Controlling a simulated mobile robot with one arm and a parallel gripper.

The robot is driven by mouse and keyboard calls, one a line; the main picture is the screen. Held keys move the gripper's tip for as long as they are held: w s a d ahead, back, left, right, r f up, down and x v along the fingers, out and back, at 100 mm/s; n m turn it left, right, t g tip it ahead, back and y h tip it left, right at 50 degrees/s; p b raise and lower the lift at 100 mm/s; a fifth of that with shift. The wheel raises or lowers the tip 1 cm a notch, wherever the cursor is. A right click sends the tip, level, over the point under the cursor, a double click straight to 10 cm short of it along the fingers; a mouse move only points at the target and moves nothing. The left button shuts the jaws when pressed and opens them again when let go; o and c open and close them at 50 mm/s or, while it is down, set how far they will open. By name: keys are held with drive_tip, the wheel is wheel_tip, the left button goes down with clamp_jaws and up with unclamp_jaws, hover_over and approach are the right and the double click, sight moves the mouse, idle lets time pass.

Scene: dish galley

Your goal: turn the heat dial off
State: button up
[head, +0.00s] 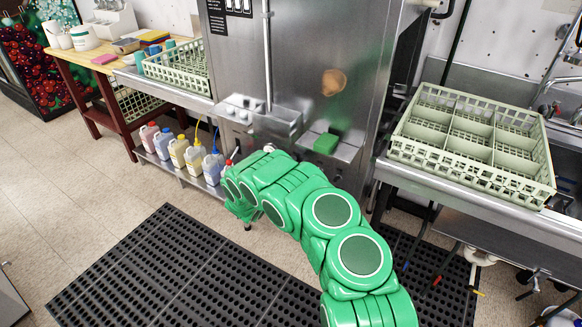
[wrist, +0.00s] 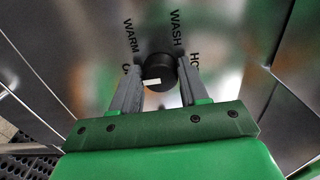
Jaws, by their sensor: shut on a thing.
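The heat dial (wrist: 158,70) is a round black knob with a white pointer mark, set on a steel panel. In the wrist view the mark points left, towards a label that is mostly hidden and starts with a letter like O or C. The labels WARM, WASH and one starting HO stand around the dial. My gripper (wrist: 160,82) has one grey finger on each side of the dial and is shut on it. In the head view my green arm reaches to the steel machine (head: 305,60), and the fingers and dial are hidden behind the arm.
Several bottles (head: 180,152) stand on a low shelf at left. A dish rack (head: 470,145) sits on the right counter. A black mat (head: 165,265) covers the floor.

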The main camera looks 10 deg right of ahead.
idle(0.4)
drive_tip(key=o, duration=1)
drive_tip(key=shift+v, duration=3.95)
drive_tip(key=shift+r, duration=0.1)
